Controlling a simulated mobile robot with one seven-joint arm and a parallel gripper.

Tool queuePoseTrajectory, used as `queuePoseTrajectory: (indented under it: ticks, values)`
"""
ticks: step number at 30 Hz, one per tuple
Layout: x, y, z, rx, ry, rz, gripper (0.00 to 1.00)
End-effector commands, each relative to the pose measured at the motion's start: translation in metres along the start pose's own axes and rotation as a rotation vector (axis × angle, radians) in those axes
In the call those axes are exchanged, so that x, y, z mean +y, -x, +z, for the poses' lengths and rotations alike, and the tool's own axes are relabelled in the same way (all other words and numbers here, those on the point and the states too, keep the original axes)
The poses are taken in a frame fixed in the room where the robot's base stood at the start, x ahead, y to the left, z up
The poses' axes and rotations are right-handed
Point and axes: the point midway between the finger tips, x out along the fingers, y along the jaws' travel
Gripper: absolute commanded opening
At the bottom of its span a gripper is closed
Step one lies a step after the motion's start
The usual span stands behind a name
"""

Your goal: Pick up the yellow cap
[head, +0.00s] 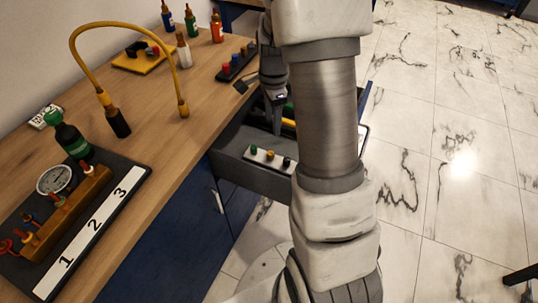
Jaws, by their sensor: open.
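A small yellow cap (270,155) sits on a white strip (262,160) at the near edge of the open drawer, between a green cap (254,150) and a dark cap (287,162). My gripper (276,122) points down into the drawer, behind and apart from the strip. It is open; its fingertips are small and partly lost against the dark drawer, and I see nothing held. My arm hides the drawer's right part.
The open drawer (245,172) holds a yellow item (289,123), partly hidden. On the wooden bench (165,145) stand a yellow hose (88,62), a green bottle (72,140), a gauge rig (65,215) and several bottles at the back.

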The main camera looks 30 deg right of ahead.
Motion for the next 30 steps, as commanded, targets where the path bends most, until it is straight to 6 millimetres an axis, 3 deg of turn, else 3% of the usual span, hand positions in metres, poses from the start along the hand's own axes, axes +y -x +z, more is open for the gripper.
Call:
queuePoseTrajectory:
  ticks: [3,9,17,27,30]
  values:
    - [0.001,-0.032,0.000,-0.001,0.000,0.004,0.61]
    - [0.001,-0.067,0.001,-0.001,0.001,0.002,0.61]
    - [0.000,-0.081,0.001,0.000,0.002,0.000,0.61]
    - [0.002,-0.127,0.007,-0.001,0.002,0.001,0.61]
    - [0.002,-0.131,0.007,0.000,0.002,0.000,0.61]
